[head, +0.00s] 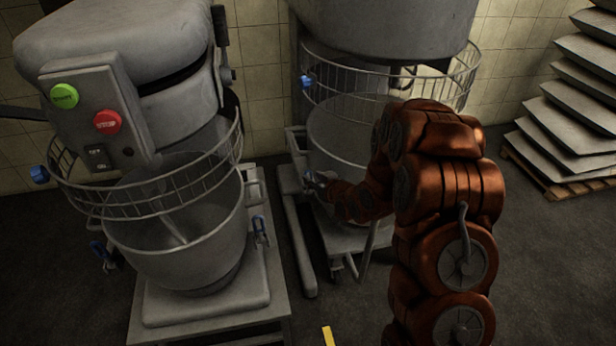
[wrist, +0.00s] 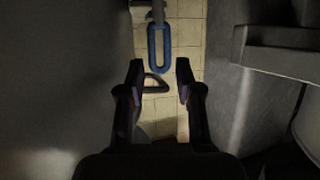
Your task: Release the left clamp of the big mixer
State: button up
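The big mixer (head: 345,150) stands at the back, with a large grey bowl under a wire guard. My gripper (head: 316,180) is at the left side of its bowl, small and partly blocked by my arm. In the wrist view my gripper (wrist: 160,82) is open, its two dark fingers apart with nothing held. A blue loop handle of the left clamp (wrist: 159,48) is upright ahead of the fingers, in line with the gap and apart from them. A dark loop (wrist: 153,84) shows lower down between the fingertips. The clamp cannot be made out clearly in the head view.
A smaller mixer (head: 190,235) with green and red buttons stands at the left, with a blue clamp (head: 260,231) on its bowl's right side. Grey walls of machinery flank my gripper closely in the wrist view.

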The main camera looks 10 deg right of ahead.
aim_at(310, 176)
jog(key=shift+x, duration=2.45)
jog(key=shift+c, duration=0.5)
grip_shut()
